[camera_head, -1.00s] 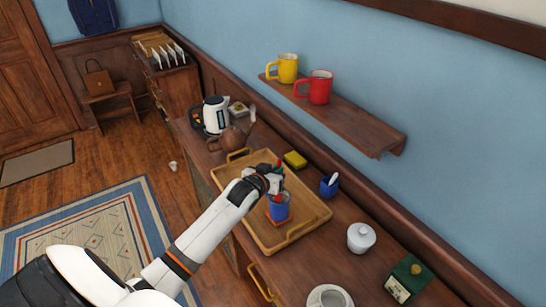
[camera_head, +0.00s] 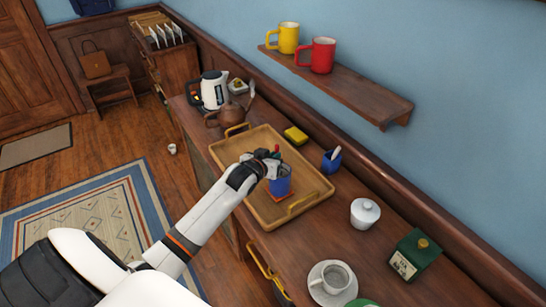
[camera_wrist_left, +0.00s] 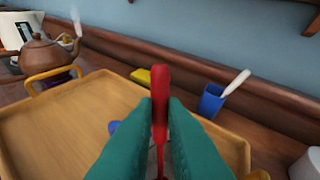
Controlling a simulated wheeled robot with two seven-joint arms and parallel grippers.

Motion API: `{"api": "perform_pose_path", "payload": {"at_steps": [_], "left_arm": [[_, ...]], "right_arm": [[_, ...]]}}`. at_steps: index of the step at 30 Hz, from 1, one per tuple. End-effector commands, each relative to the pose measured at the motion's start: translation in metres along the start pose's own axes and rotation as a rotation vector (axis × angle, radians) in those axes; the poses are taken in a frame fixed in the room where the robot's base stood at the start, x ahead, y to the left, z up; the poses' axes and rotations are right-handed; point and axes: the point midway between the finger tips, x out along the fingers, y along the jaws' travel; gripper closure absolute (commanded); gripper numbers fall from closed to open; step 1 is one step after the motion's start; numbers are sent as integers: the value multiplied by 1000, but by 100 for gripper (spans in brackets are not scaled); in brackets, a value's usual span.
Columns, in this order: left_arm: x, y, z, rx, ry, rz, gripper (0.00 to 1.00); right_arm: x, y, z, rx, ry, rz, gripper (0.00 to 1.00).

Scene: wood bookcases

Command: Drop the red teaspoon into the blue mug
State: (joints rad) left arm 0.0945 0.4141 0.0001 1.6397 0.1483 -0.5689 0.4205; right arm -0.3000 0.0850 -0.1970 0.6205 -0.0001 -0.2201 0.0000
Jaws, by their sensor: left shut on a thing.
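The blue mug (camera_head: 281,184) stands upright on the wooden tray (camera_head: 228,150), on a small red mat. My left gripper (camera_head: 272,160) is at the mug's rim in the head view, seemingly just above it. In the left wrist view its green fingers (camera_wrist_left: 160,140) are shut on the red teaspoon (camera_wrist_left: 160,92), which stands up between them. The spoon's lower part is mostly hidden by the fingers. A little blue, likely the mug (camera_wrist_left: 113,127), shows beside the left finger. My right gripper is out of view.
A blue pot with a white utensil (camera_head: 331,162) and a yellow sponge (camera_head: 295,136) stand behind the tray. A teapot (camera_head: 229,114) and kettle (camera_head: 214,90) are at its far end.

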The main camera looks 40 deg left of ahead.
Motion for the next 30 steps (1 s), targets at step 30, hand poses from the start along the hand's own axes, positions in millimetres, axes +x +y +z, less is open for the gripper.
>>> {"api": "perform_pose_path", "payload": {"at_steps": [30], "left_arm": [[-60, 0, -1, 2, -1, -2, 64]], "right_arm": [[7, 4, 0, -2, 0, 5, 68]]}}
